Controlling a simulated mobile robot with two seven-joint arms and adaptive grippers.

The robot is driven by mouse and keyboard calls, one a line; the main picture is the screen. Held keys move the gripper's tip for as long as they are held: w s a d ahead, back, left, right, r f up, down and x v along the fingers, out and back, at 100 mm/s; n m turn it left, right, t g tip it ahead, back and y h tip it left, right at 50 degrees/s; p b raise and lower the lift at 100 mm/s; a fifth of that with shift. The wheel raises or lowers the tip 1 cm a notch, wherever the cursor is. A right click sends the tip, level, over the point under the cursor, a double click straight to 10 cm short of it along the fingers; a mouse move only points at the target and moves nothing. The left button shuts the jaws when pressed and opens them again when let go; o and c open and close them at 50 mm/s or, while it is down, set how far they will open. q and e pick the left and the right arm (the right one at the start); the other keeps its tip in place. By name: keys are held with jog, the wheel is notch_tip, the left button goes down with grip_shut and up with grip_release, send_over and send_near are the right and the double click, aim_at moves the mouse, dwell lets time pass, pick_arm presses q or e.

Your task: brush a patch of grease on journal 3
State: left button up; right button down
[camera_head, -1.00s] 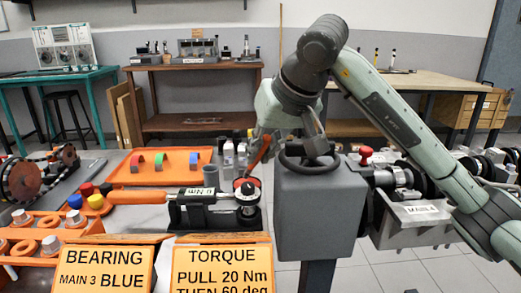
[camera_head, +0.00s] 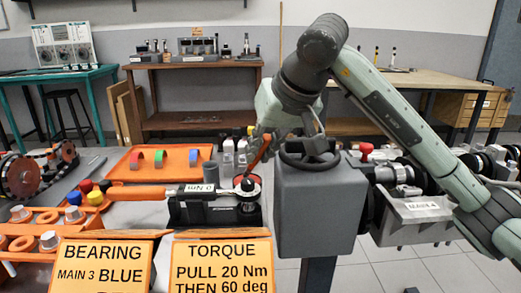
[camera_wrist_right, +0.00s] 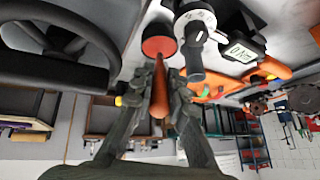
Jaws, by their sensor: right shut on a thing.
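My right gripper (camera_head: 264,138) is shut on a brush with an orange-red handle (camera_head: 259,154). The handle also shows between the fingers in the right wrist view (camera_wrist_right: 159,92). The brush points down at a small dark pot with red in it (camera_head: 248,185), which shows as a red disc in the right wrist view (camera_wrist_right: 158,46). The bristles cannot be made out, so I cannot tell if they touch it. The crankshaft (camera_head: 402,174) lies at the right, partly behind my arm. I cannot tell which journal is number 3. My left gripper is out of view.
A grey post with a handwheel (camera_head: 320,210) stands between the pot and the crankshaft. A torque wrench with an orange handle (camera_head: 137,192) lies left of the pot. An orange tray (camera_head: 135,175) holds coloured bearing shells. Sign cards (camera_head: 222,268) stand in front.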

jog(key=shift+f+b, duration=0.35)
dwell(0.7)
jog(key=shift+r+p, duration=1.95)
jog(key=shift+r, duration=1.6)
jog(key=shift+f, duration=0.1)
